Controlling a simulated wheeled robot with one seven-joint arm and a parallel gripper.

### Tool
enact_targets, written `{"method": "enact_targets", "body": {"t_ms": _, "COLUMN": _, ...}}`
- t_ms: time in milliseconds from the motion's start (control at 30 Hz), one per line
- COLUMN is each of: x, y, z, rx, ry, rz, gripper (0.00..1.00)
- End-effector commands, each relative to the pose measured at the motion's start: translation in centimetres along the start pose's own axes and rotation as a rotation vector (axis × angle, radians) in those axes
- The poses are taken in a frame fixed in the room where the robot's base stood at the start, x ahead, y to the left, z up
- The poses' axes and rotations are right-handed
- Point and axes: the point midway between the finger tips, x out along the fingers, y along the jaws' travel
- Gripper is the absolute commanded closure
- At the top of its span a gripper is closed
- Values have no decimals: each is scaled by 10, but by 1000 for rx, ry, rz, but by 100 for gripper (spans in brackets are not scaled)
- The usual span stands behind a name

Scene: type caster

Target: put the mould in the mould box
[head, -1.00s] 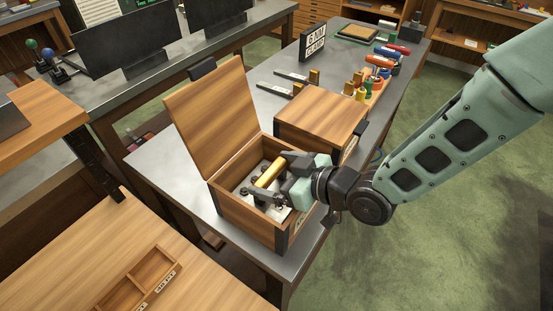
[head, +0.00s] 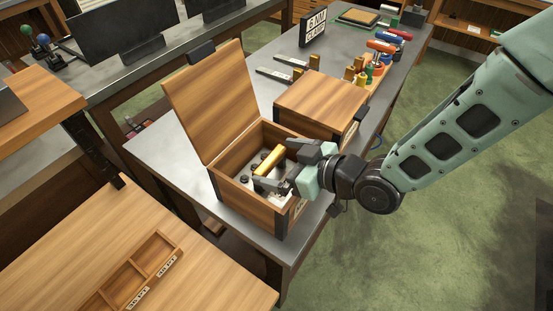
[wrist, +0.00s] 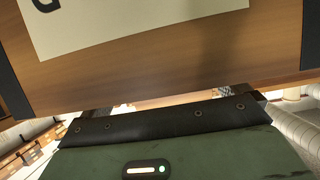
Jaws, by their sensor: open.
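The mould, a gold-coloured bar with dark parts near it (head: 268,161), lies inside an open wooden box, apparently the mould box (head: 243,202), on the metal bench. The box's hinged lid (head: 210,100) stands up at the back left. My gripper (head: 283,168) is open at the box's right side, its fingers reaching over the rim beside the gold bar. Whether a finger touches the mould cannot be told. The wrist view shows a wooden wall with a pale lettered label (wrist: 130,22); neither the mould nor the fingertips show there.
A closed wooden box (head: 320,103) stands right behind the open one. Coloured tools and holders (head: 375,68) and a black sign (head: 313,28) stand farther back. A wooden table with a divided tray (head: 135,270) is at front left. Green floor is open at the right.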

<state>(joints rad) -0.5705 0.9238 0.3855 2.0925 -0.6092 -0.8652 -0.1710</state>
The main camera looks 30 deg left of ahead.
Motion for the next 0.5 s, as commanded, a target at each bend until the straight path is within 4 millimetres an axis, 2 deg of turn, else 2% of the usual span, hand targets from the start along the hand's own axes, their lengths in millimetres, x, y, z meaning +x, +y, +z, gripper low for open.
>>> {"method": "enact_targets", "body": {"t_ms": 300, "x": -68, "y": 1, "z": 2, "rx": 0, "ry": 1, "rz": 4, "gripper": 0}}
{"method": "enact_targets", "body": {"t_ms": 500, "x": -96, "y": 1, "z": 1, "rx": -1, "ry": 2, "rz": 2, "gripper": 0}}
